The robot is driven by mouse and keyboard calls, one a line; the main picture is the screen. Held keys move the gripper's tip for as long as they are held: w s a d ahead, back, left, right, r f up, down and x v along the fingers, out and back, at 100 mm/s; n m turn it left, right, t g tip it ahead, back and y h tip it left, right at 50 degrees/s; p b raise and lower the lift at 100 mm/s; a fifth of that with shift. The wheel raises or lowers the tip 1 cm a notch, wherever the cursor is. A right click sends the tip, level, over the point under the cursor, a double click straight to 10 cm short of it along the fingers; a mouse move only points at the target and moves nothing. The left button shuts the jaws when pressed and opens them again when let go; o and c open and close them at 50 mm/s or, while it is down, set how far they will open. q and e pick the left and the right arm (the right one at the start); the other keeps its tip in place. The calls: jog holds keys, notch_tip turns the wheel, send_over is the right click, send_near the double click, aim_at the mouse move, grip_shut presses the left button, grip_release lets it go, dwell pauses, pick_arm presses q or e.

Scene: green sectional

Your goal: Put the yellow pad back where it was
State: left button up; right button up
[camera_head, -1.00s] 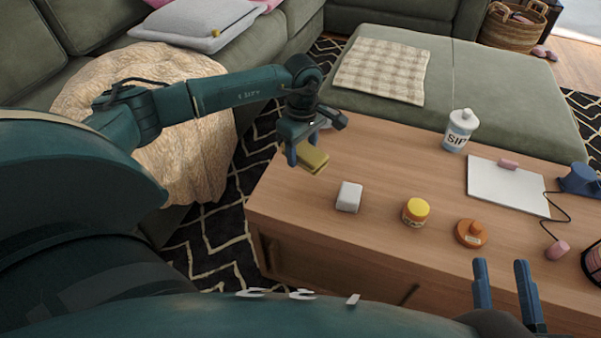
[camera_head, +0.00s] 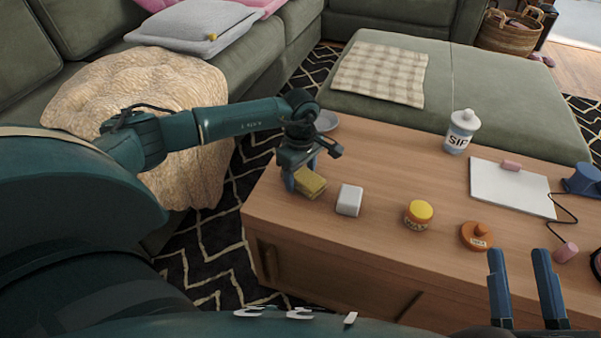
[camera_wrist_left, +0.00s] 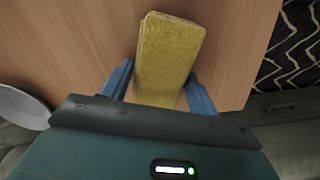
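The yellow pad (camera_head: 311,183) is a small rectangular block, low at the near left end of the wooden table. My left gripper (camera_head: 302,176) is over it. In the left wrist view the pad (camera_wrist_left: 168,55) sits between the two blue fingers (camera_wrist_left: 160,80), which close in on its sides. It extends out past the fingertips. I cannot tell whether its underside touches the wood. My right gripper (camera_head: 525,285) is open and empty at the table's front edge, lower right.
A white block (camera_head: 349,200) stands just right of the pad. A yellow-lidded jar (camera_head: 418,214), an orange container (camera_head: 476,236), a SIP bottle (camera_head: 460,133) and a white board (camera_head: 510,190) are further right. A grey dish (camera_head: 326,121) lies behind my left gripper.

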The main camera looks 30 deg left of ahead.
aim_at(301, 173)
pick_arm(q)
jog(key=o, duration=0.3)
jog(key=shift+o, duration=0.2)
pick_arm(e)
jog(key=shift+r, duration=0.1)
pick_arm(q)
jog(key=shift+r, duration=0.35)
notch_tip(301, 173, up, 5)
jog(key=p, duration=0.2)
jog(key=shift+f+p, duration=0.1)
jog(key=shift+p, duration=0.2)
notch_tip(301, 173, up, 7)
jog(key=p, duration=0.2)
pick_arm(e)
jog(key=shift+s+d+f+g+h, duration=0.15)
jog(key=shift+f+g+h, duration=0.1)
jog(key=shift+f+h, duration=0.2)
jog(key=shift+s+d+f+g+h, duration=0.15)
jog(key=shift+f+g+h, duration=0.1)
jog(key=shift+f+h, duration=0.2)
jog(key=shift+r, duration=0.2)
